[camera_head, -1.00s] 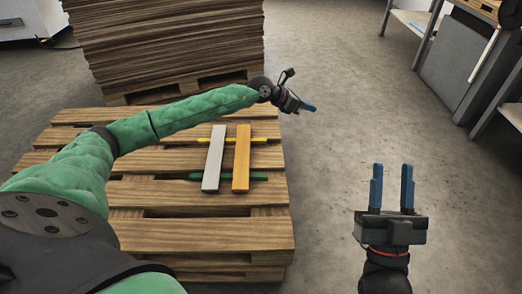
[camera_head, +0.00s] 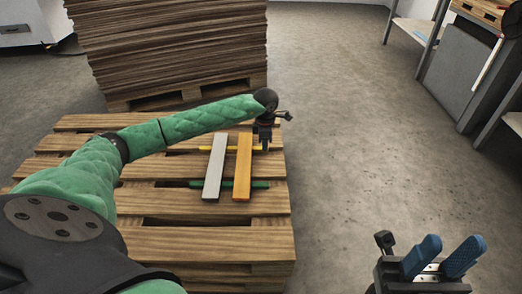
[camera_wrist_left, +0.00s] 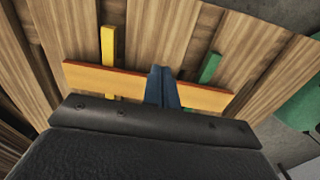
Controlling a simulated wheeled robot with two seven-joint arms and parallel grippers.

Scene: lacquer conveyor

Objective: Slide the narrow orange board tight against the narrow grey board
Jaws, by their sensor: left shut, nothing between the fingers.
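My left gripper (camera_head: 265,149) points down just right of the orange board's far half, shut and empty. In the left wrist view its blue fingers (camera_wrist_left: 161,70) overlap the orange board (camera_wrist_left: 90,78); I cannot tell whether they touch it. The grey board is hidden there. My right gripper (camera_head: 456,240) is open and empty.
The slatted pallet (camera_head: 200,238) has gaps between its planks. A tall stack of brown sheets (camera_head: 170,45) stands behind it.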

